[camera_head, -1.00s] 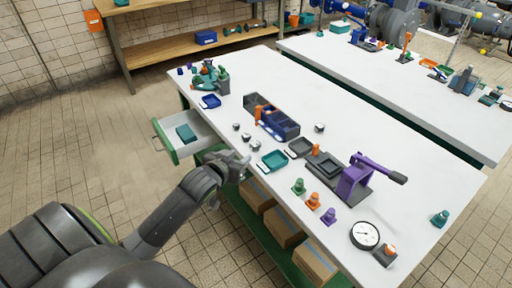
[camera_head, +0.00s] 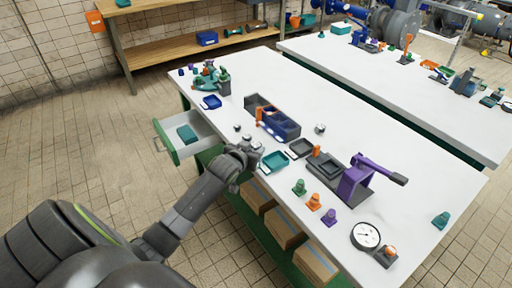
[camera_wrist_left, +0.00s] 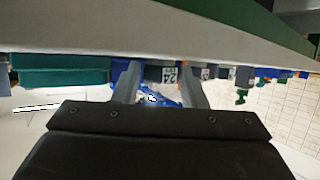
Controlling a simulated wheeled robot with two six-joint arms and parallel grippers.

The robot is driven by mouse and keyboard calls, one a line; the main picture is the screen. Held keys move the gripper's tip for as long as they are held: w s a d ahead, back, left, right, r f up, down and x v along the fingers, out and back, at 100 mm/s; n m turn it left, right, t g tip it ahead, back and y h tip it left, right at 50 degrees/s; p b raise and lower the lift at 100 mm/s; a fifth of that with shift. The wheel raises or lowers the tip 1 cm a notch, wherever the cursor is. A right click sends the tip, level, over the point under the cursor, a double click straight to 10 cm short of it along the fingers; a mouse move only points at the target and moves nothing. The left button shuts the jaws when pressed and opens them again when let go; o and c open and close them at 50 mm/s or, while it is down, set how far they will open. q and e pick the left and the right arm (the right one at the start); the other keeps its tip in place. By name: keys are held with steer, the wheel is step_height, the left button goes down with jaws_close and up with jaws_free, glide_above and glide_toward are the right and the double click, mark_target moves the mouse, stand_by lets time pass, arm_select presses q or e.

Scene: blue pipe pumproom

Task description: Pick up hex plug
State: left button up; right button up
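Small grey metal hex plugs stand in a row on the white table; two show in the head view, one at the far end (camera_head: 237,127) and one in the middle (camera_head: 246,137). My left gripper (camera_head: 251,151) is at the near end of this row and partly covers it. In the left wrist view, the fingers of my left gripper (camera_wrist_left: 160,85) are apart, with a grey piece labelled 24 (camera_wrist_left: 161,73) seen between them. Gaps show on both sides of it; whether it is fully between the fingertips I cannot tell. My right gripper is not in view.
A teal tray (camera_head: 274,161) lies close to the right of my left gripper. A blue divided bin (camera_head: 280,124) stands behind. An open drawer (camera_head: 180,142) sticks out at the left. A purple press (camera_head: 360,178) and a dial gauge (camera_head: 366,235) stand farther right.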

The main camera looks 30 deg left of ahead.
arm_select(q)
steer(key=shift+w+f, duration=0.15)
steer(key=shift+w, duration=0.1)
steer(key=c, duration=0.7)
